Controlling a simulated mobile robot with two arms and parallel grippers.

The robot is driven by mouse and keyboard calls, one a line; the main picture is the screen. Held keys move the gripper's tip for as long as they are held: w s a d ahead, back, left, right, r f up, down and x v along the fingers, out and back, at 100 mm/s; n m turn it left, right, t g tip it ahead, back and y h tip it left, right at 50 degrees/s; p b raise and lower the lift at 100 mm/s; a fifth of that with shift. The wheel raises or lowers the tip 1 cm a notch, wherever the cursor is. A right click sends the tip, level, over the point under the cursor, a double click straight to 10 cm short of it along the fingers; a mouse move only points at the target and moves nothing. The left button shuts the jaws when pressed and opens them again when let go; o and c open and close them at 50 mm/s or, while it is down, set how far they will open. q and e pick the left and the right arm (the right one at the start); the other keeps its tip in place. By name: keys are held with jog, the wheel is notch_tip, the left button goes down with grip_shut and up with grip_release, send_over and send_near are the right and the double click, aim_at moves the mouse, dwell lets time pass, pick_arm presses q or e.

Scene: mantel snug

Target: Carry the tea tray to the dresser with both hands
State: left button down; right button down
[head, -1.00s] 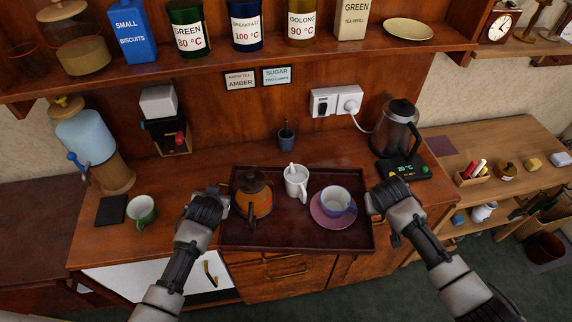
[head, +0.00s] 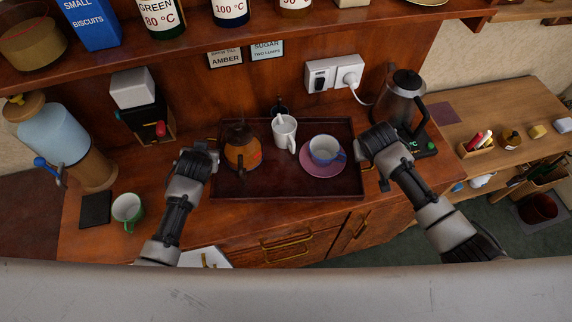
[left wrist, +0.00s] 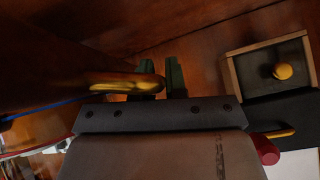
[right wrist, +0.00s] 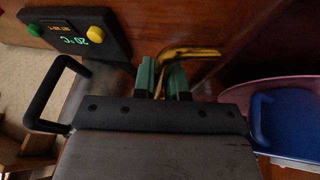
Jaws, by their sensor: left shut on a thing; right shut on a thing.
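The dark red-brown tea tray (head: 290,189) is level over the wooden counter, close behind its front edge; I cannot tell whether it touches the top. On it stand an amber teapot (head: 241,156) at left, a white jug (head: 284,130) in the middle and a blue-and-white cup (head: 324,149) on a pink saucer (head: 321,170) at right. My left gripper (head: 211,154) is shut on the tray's left brass handle (left wrist: 125,82). My right gripper (head: 364,152) is shut on its right brass handle (right wrist: 188,53). The fingertips are mostly hidden in the head view.
A green cup (head: 127,208), a black pad (head: 95,208) and a water dispenser (head: 55,135) are at left. A shelf (head: 180,45) overhangs behind.

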aim_at(365, 164)
pick_arm(q)
jog(key=shift+r, duration=0.25)
pick_arm(e)
jog(key=shift+r, duration=0.2)
pick_arm(q)
jog(key=shift+f, duration=0.15)
pick_arm(e)
jog(key=shift+f, duration=0.15)
